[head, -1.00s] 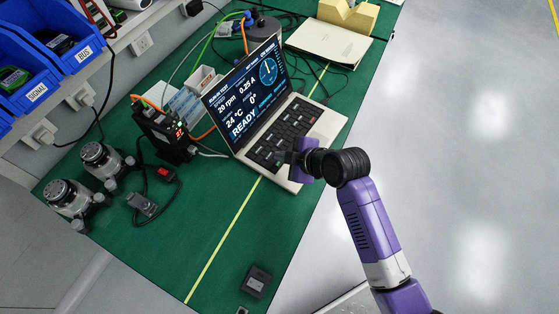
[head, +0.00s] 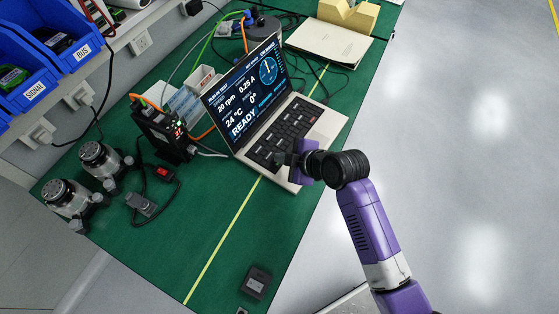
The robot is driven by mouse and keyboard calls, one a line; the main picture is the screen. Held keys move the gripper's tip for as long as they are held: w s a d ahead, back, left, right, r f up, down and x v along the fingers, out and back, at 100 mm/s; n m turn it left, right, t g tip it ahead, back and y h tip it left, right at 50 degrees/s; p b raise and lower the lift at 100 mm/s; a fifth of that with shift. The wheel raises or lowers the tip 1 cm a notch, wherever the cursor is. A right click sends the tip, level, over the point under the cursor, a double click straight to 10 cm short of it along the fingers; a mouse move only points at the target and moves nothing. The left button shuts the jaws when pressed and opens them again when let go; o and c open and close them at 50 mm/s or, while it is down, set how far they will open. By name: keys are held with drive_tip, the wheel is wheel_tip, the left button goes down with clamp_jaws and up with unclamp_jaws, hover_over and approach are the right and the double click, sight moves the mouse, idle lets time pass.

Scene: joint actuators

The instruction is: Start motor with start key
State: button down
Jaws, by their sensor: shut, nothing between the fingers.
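An open laptop (head: 327,130) stands on the green bench top. Its screen (head: 245,90) reads "20 rpm", "0.25 A", "24 °C", "0°" and "READY", with a round dial at top right. I cannot make out a start key or read the key labels; part of the near keyboard is hidden by my gripper. A blue and dark device with cables (head: 250,20) stands behind the laptop.
Two silver and black actuators (head: 70,197) and a red switch on a cable (head: 164,172) lie at left. A small dark box (head: 257,281) lies near the front. The bench's middle front is clear.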

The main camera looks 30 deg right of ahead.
drive_tip(key=shift+s+f, duration=0.15)
drive_tip(key=shift+f, duration=0.4)
idle(0.6)
drive_tip(key=shift+r+p, duration=0.5)
drive_tip(key=shift+r, duration=0.4)
wheel_tip(320, 180, up, 5)
drive_tip(key=p, duration=0.4)
drive_tip(key=shift+r, duration=0.1)
idle(0.7)
